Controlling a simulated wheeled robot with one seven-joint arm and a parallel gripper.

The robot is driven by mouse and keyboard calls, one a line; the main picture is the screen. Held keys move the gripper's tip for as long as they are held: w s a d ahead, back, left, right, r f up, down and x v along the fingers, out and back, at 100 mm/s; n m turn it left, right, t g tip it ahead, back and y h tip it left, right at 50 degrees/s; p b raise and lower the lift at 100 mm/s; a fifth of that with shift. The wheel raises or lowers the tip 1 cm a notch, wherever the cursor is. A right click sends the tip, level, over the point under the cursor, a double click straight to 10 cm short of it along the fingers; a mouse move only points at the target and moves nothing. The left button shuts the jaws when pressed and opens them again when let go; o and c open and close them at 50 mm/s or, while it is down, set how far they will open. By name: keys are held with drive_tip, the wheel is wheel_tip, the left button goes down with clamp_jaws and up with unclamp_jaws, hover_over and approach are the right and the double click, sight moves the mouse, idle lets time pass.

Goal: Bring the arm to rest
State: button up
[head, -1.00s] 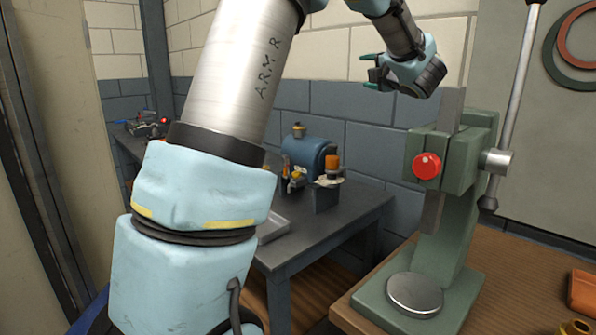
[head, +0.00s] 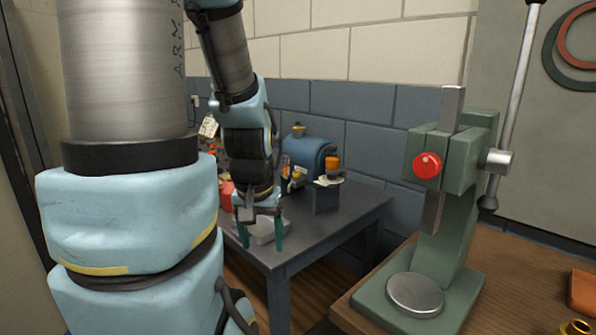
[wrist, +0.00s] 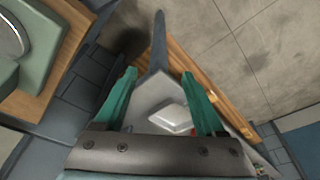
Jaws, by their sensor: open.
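My gripper (head: 261,236) hangs with its fingers pointing down over the front left part of the dark grey bench (head: 330,225) in the head view. Its two green fingers stand apart with nothing between them. In the wrist view the open fingers (wrist: 160,105) frame the bench top and a pale metal tray (wrist: 172,118) below. In the head view the tray (head: 266,228) is partly hidden behind the fingers. My arm fills the left of the head view.
A green press (head: 450,215) with a red knob stands on a wooden table (head: 510,270) at right. A blue machine (head: 308,157) and orange-topped items (head: 332,163) stand at the back of the bench. A red object (head: 226,196) shows beside my gripper.

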wheel_tip(320, 180, down, 23)
drive_tip(key=s+b, duration=0.1)
drive_tip(key=b, duration=2)
drive_tip(key=w+p+v, duration=0.3)
drive_tip(key=p+v, duration=1.1)
drive_tip(key=shift+d+r+g+p, duration=0.35)
drive_tip(key=shift+r+g+p, duration=0.05)
drive_tip(key=shift+r, duration=0.05)
